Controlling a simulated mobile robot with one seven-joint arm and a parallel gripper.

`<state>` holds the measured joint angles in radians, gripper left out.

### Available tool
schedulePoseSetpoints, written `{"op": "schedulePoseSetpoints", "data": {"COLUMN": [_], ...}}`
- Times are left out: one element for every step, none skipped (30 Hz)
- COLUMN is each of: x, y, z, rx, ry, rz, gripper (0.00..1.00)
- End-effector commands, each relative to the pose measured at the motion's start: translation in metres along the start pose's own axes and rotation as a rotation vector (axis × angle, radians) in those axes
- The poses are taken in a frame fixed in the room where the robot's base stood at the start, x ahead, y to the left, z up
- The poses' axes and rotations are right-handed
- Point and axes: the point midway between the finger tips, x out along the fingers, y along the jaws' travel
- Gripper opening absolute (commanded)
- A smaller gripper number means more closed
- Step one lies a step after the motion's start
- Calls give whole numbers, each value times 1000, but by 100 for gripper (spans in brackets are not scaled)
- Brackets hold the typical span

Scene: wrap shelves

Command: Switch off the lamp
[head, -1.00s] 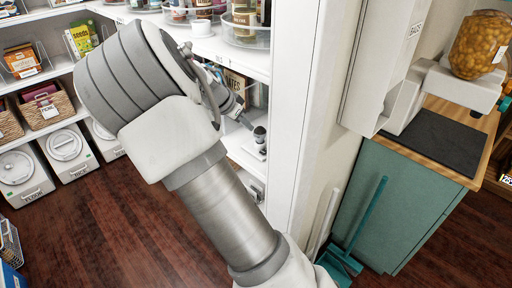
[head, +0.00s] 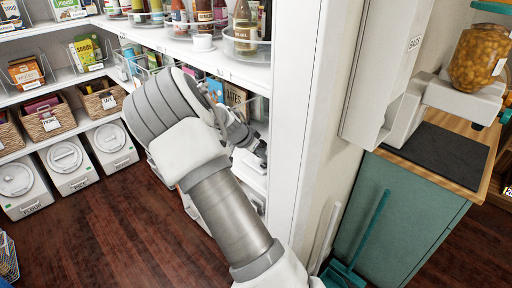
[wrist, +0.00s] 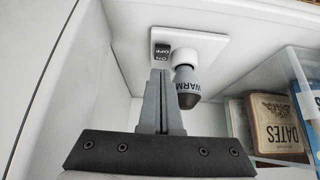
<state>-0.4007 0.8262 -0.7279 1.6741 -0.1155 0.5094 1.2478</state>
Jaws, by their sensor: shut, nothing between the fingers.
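The lamp (wrist: 187,84) is a dark grey bulb marked WARM in a white socket on a white plate (wrist: 213,48). Its black rocker switch (wrist: 161,51), marked ON and OFF, sits on the same plate, left of the socket in the wrist view. My gripper (wrist: 160,74) is shut and empty, with its fingertips just below the switch in that view and beside the bulb. I cannot tell whether they touch the switch, or which way it is pressed. In the head view my arm and gripper (head: 246,136) reach into the shelf bay and hide most of the lamp.
A clear bin holding a DATES packet (wrist: 275,122) stands close to the right of the lamp in the wrist view. Shelf walls enclose the left and top. The head view shows a white upright panel (head: 297,110) right of my gripper and open wooden floor (head: 130,225).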

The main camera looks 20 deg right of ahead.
Motion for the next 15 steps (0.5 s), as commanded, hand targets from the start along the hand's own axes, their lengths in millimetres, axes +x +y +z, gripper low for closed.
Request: {"op": "schedulePoseSetpoints", "data": {"x": [6,8,11,13,14,15,16,17,17,17,18,18,17,17,17], "y": [0,0,0,0,0,0,0,0,0,0,0,0,0,0,0], "z": [7,9,12,14,15,16,17,18,19,19,19,19,19,19,19], "rx": [-3,-2,-2,-2,-2,-2,-1,-1,-1,-1,0,0,0,0,0], "ry": [0,0,0,0,0,0,1,1,1,1,1,1,1,1,1], "rz": [0,0,1,1,0,0,-1,-1,-2,-2,-2,-2,-2,-2,-2], "gripper": [0,0,0,0,0,0,0,0,0,0,0,0,0,0,0]}}
